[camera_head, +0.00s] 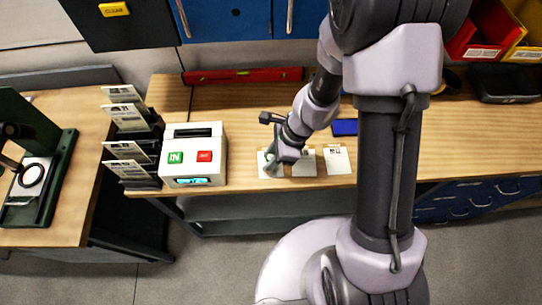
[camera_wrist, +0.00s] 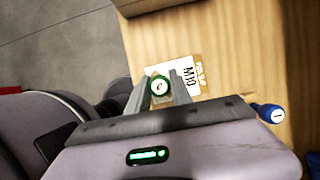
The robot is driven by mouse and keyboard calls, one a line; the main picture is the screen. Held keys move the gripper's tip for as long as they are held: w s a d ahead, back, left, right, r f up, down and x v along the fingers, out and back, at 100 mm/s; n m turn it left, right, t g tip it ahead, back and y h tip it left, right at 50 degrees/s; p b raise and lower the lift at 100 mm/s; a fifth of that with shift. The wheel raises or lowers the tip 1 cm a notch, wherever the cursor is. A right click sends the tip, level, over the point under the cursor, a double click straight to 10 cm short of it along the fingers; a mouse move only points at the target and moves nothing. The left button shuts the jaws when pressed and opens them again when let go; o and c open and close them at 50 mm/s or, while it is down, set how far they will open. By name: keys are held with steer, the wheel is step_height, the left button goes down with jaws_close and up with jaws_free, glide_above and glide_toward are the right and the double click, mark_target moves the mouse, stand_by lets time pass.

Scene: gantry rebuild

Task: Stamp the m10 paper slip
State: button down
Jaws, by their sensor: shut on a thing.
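The M10 slip (camera_wrist: 184,72) lies on the wooden bench, its printed label showing in the wrist view. In the head view it appears to be the leftmost of the white slips (camera_head: 267,171), near the bench's front edge. My gripper (camera_head: 273,157) is over that slip, pointing down. In the wrist view my gripper (camera_wrist: 165,88) is shut on a green-rimmed stamp (camera_wrist: 158,86) with a white round top. The stamp overlaps the slip's near edge in that view. I cannot tell whether its face touches the paper.
Two more slips (camera_head: 337,161) lie to the right. A blue pad (camera_head: 344,128) lies behind them. A blue-handled item (camera_wrist: 268,113) stands beside my gripper in the wrist view. A white machine (camera_head: 198,151) with green and red buttons and a slip rack (camera_head: 130,145) stand left.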

steer(key=shift+f+b, duration=0.6)
steer(key=shift+b, duration=0.1)
stand_by(1.6)
step_height(320, 180, up, 7)
steer(key=p, duration=0.6)
steer(key=shift+r, duration=0.15)
stand_by(0.5)
